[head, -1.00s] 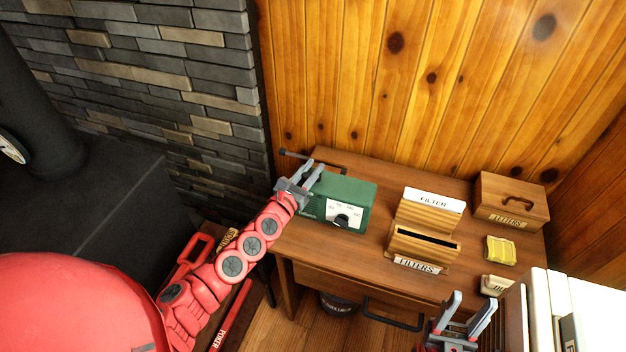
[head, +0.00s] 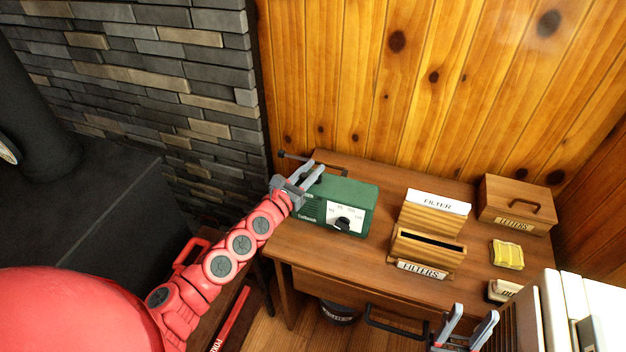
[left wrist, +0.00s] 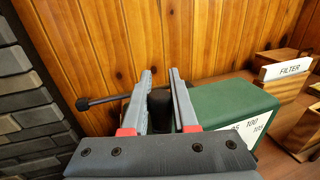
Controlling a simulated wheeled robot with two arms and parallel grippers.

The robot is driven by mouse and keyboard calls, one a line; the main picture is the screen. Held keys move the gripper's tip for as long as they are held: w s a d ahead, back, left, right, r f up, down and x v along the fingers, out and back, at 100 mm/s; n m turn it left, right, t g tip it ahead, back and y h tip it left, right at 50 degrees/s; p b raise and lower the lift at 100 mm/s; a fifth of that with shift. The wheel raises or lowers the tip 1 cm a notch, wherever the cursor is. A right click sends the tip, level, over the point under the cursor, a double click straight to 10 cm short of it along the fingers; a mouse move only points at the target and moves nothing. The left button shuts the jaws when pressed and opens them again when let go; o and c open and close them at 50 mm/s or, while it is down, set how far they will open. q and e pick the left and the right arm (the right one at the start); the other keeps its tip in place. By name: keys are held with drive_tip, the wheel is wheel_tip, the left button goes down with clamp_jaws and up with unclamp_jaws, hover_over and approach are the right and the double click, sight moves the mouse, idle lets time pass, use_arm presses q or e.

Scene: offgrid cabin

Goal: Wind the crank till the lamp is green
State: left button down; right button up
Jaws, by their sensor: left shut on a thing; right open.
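A green box-shaped radio (head: 349,195) with a white dial panel and black knob sits at the back left of the wooden desk; it also shows in the left wrist view (left wrist: 238,108). My left gripper (head: 311,174) is at its left end. In the left wrist view, its fingers (left wrist: 161,100) are closed around a dark upright cylinder, which looks like the crank's grip (left wrist: 159,106). I cannot make out a lit lamp. My right gripper (head: 467,325) is open and empty at the desk's front right.
A wooden filter holder (head: 428,247), letters box (head: 516,205) and yellow packet (head: 507,254) stand to the right. A stone wall (head: 190,90) is at left.

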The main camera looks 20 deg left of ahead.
use_arm(q)
drive_tip(key=shift+f+m+h+b, duration=0.1)
drive_tip(key=shift+m+h+b, duration=0.4)
drive_tip(key=shift+b, duration=1.45)
drive_tip(key=shift+g+h+b, duration=0.4)
drive_tip(key=shift+h+b, duration=0.2)
drive_tip(key=shift+b, duration=0.15)
drive_tip(key=shift+w+b, duration=0.1)
drive_tip(key=shift+b, duration=0.45)
drive_tip(key=m+h+b, duration=0.1)
drive_tip(key=b, duration=0.1)
drive_tip(key=shift+a+g+b, duration=0.1)
drive_tip(key=shift+g+b, duration=0.2)
drive_tip(key=shift+b, duration=0.1)
drive_tip(key=shift+m+g+h+b, duration=0.35)
drive_tip(key=shift+h+b, duration=0.25)
drive_tip(key=shift+b, duration=0.65)
